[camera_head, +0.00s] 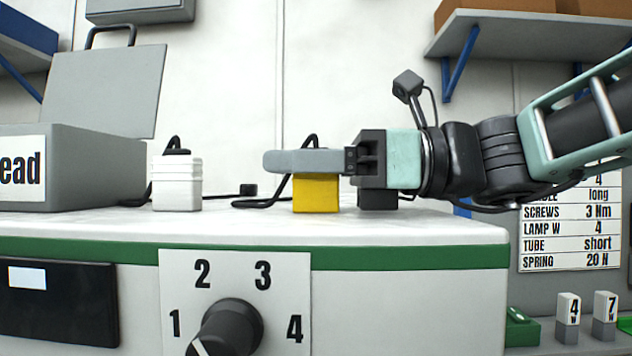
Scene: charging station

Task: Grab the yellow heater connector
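The yellow heater connector (316,195) stands on the white bench top, with a black cable looping behind it. My gripper (285,161) reaches in from the right, its grey fingers level and pointing left. The near finger crosses in front of the connector's upper part and hides its top. The finger tips extend past the connector's left side. Only one finger shows clearly from this side, so the gap between the fingers is hidden. I cannot tell whether they touch the connector.
A white connector (177,185) stands to the left, beside an open grey box (75,165). A dark block (378,199) sits just right of the yellow connector, below my gripper. The bench front has a numbered dial (228,328). A shelf (530,35) hangs at upper right.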

